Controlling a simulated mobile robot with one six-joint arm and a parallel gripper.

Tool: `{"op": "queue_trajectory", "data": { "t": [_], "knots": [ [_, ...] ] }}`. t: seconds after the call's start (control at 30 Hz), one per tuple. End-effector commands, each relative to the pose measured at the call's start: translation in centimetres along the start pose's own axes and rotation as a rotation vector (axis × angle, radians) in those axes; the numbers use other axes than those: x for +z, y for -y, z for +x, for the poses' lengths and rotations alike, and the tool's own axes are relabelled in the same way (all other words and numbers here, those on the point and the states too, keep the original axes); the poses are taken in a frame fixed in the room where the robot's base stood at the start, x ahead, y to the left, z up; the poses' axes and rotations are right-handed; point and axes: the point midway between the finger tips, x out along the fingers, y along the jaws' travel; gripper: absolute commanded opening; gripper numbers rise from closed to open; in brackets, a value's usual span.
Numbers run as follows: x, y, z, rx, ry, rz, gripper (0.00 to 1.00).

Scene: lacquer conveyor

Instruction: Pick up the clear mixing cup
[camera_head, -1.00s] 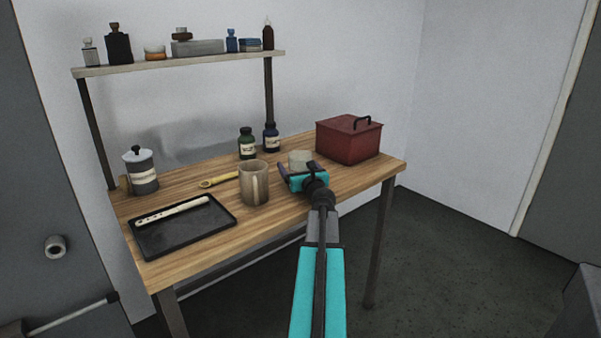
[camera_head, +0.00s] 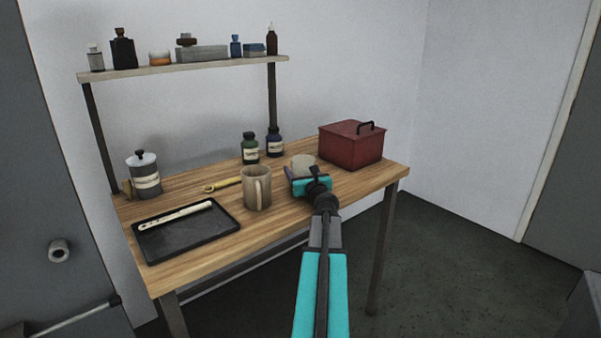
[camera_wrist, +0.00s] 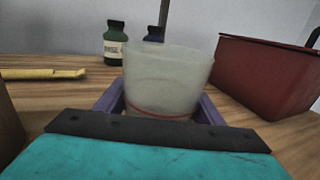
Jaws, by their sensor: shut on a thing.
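The clear mixing cup (camera_wrist: 165,85) is a pale, translucent cup with a reddish line near its base. It stands upright between the two purple fingers of my gripper (camera_wrist: 165,108) in the wrist view. The fingers touch its sides low down, and my gripper is shut on it. In the head view the cup (camera_head: 303,162) shows just beyond my gripper (camera_head: 306,174), its lower part hidden. I cannot tell whether its base rests on the table.
A beige mug (camera_head: 257,188) stands left of my gripper. A red lidded box (camera_head: 350,145) is close on the right. Green (camera_head: 250,149) and dark blue (camera_head: 274,143) bottles stand behind. A yellow tool (camera_head: 222,184) and a black tray (camera_head: 190,234) lie left on the wooden table (camera_head: 277,225).

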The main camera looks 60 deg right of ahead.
Motion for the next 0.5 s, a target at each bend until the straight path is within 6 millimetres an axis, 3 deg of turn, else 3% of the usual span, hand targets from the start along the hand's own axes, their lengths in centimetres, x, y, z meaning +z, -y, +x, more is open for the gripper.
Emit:
{"op": "queue_trajectory", "data": {
  "t": [0.5],
  "knots": [
    [2.4,0.1,0.0,-0.001,0.001,-0.001,0.38]
  ]
}}
